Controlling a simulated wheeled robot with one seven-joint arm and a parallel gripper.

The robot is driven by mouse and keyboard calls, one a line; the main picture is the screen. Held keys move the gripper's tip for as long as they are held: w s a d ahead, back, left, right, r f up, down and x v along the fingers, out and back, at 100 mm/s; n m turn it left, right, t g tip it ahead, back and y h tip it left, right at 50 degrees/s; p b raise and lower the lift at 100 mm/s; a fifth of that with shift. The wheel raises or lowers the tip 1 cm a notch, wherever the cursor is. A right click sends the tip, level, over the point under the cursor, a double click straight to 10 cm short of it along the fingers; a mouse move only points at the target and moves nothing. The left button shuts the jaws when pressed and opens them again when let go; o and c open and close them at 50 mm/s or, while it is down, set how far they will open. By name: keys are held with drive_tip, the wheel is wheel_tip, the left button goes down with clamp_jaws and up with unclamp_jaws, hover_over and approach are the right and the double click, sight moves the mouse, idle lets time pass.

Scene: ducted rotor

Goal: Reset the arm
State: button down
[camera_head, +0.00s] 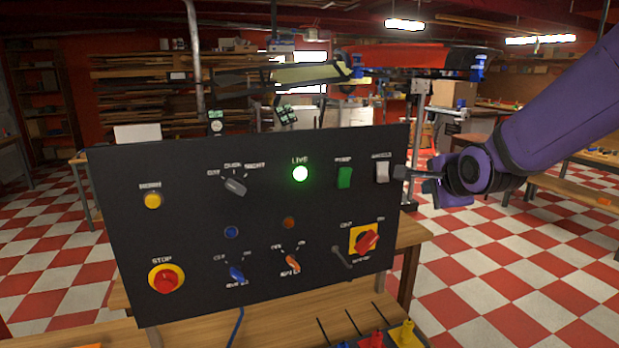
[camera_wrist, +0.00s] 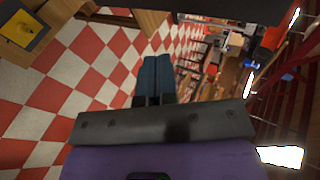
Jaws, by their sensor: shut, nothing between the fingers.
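My purple arm reaches in from the right in the head view.
The panel stands on a wooden table (camera_head: 410,236) and carries a lit green lamp (camera_head: 300,174), a red stop button (camera_head: 166,279) and a red rotary switch (camera_head: 367,240). Small red, blue and yellow items lie at the table's front. Open floor (camera_head: 500,270) is at the right.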

drive_tip(key=s+d+r+n+g, duration=0.1)
drive_tip(key=s+n+g, duration=0.1)
drive_tip(key=s+n, duration=0.3)
drive_tip(key=s+d+r+n+g, duration=0.1)
drive_tip(key=s+n, duration=0.5)
drive_tip(key=s, duration=0.8)
drive_tip(key=s+d+r+n+g+h, duration=0.1)
drive_tip(key=s+r+n+g, duration=0.1)
drive_tip(key=s+n, duration=0.3)
drive_tip(key=s+g, duration=0.1)
drive_tip(key=s, duration=0.3)
drive_tip(key=shift+s+d+n, duration=0.15)
drive_tip(key=shift+d+n, duration=0.1)
drive_tip(key=shift+n, duration=0.15)
